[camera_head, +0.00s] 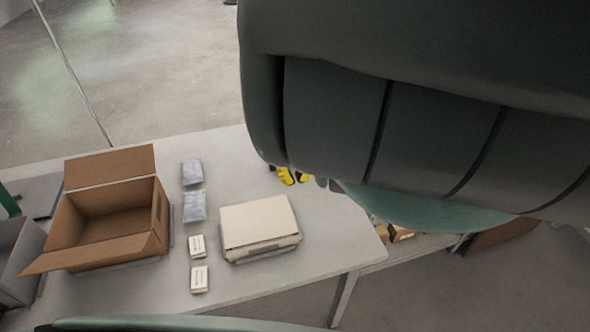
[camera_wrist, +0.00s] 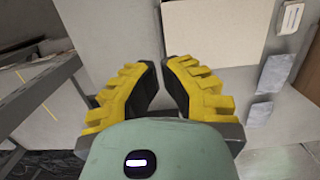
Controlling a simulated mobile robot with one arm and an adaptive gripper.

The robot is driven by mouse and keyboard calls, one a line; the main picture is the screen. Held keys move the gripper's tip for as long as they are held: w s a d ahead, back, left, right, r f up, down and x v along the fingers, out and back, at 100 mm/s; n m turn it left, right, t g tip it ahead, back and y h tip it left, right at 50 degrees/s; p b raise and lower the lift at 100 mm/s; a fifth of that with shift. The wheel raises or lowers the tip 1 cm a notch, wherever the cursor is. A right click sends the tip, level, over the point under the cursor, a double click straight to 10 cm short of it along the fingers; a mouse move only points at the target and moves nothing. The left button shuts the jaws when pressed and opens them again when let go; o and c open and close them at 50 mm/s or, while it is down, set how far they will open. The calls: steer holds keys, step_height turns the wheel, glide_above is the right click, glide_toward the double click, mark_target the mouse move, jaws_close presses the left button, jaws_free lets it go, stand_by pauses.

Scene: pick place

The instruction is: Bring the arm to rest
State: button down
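My gripper (camera_wrist: 161,85) shows in the wrist view with its two yellow and black fingers apart and nothing between them. In the head view only the yellow fingertips of my gripper (camera_head: 295,177) show, near the table's far right edge, below the large dark arm link that hides the rest. The gripper appears to be above the grey table (camera_head: 335,245), close to the cream box (camera_head: 258,222). In the wrist view the cream box (camera_wrist: 212,32) lies beyond the fingertips, apart from them.
An open cardboard box (camera_head: 108,218) stands at the table's left, beside a grey bin (camera_head: 18,262). Two plastic-wrapped packets (camera_head: 192,172) and two small white boxes (camera_head: 199,279) lie between it and the cream box. A lower surface with brown items (camera_head: 400,233) is at the right.

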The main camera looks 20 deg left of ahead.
steer(key=shift+r, duration=0.5)
